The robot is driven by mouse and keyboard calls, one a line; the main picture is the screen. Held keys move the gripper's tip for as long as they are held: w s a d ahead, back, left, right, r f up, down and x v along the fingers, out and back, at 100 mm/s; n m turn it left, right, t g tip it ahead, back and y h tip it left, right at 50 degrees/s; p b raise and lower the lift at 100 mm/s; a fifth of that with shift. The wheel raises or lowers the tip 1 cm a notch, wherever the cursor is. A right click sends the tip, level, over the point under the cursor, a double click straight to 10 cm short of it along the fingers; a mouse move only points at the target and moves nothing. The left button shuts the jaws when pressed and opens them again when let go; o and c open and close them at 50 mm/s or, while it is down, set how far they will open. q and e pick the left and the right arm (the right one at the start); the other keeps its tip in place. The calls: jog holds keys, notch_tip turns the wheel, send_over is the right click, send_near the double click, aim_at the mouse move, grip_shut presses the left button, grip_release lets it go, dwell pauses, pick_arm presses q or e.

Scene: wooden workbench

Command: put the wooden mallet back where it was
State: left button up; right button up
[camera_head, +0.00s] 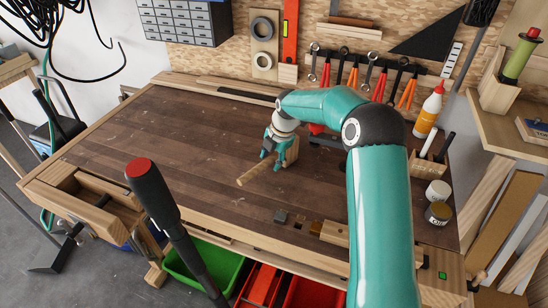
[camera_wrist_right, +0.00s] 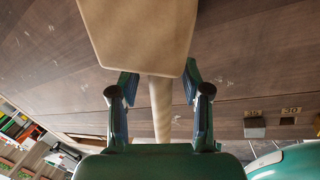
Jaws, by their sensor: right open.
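The wooden mallet lies on the dark bench top near its middle; its pale handle (camera_head: 258,172) points toward the front left in the head view. Its head (camera_head: 292,153) is partly hidden behind my right gripper (camera_head: 273,152). In the right wrist view the blocky mallet head (camera_wrist_right: 140,35) fills the top and the handle (camera_wrist_right: 160,105) runs down between the fingers. My right gripper (camera_wrist_right: 160,95) is open, with a finger on either side of the handle and visible gaps to it. My left gripper is not in view.
Tools hang on the back pegboard (camera_head: 340,55). The left of the bench top (camera_head: 150,140) is clear.

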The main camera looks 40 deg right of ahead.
jog(key=v, duration=1.1)
jog(key=shift+r+b, duration=0.2)
jog(key=shift+b, duration=0.25)
jog(key=shift+s, duration=0.1)
